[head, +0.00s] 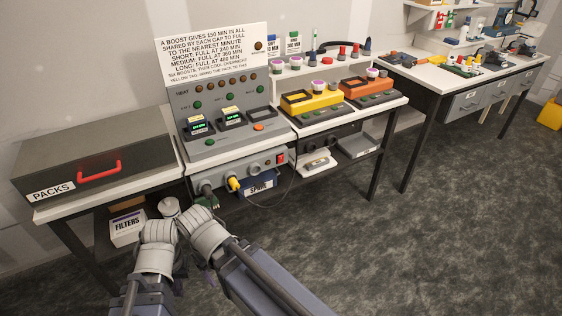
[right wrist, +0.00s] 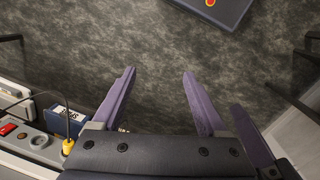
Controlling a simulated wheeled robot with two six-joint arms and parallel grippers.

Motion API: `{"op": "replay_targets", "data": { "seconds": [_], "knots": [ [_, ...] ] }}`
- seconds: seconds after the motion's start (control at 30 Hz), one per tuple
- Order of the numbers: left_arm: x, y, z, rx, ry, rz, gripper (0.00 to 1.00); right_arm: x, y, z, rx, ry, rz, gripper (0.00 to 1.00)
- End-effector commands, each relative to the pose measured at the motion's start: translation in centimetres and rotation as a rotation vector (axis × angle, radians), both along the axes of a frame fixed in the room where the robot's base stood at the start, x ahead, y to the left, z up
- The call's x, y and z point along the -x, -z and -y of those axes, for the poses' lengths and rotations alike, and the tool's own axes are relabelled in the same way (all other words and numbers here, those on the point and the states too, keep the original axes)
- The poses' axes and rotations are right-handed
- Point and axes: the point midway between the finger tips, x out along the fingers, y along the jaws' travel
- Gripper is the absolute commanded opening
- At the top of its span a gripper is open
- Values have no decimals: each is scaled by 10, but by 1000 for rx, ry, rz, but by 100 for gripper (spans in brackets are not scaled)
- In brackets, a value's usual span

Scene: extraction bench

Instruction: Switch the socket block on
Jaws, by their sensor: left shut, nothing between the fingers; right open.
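The socket block (head: 262,172) is a grey box under the front edge of the bench. A red rocker switch (head: 281,158) sits at its right end, and a yellow plug (head: 234,184) is in its face. The block also shows at the lower left of the right wrist view (right wrist: 36,152), with the red switch (right wrist: 7,129) and the yellow plug (right wrist: 67,146). My right gripper (right wrist: 158,76) is open and empty, over the floor. I cannot tell the switch's position.
A blue bin (head: 257,188) hangs below the block, and a thin cable loops beside it. A white FILTERS box (head: 128,229) stands low at left. The PACKS box (head: 95,162) and control panel (head: 222,95) sit on the bench. Floor in front is clear.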

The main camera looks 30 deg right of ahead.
Motion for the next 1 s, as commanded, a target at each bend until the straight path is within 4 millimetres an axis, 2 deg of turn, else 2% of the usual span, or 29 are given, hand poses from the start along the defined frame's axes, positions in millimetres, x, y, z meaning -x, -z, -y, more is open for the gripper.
{"op": "replay_targets", "data": {
  "seconds": [0.1,0.77,1.0],
  "knots": [
    [0,0,0,0,0,0,0,0,0,0,0,0,0,74],
    [0,0,0,0,0,0,0,0,0,0,0,0,0,0],
    [0,0,0,0,0,0,0,0,0,0,0,0,0,0]
  ]
}}
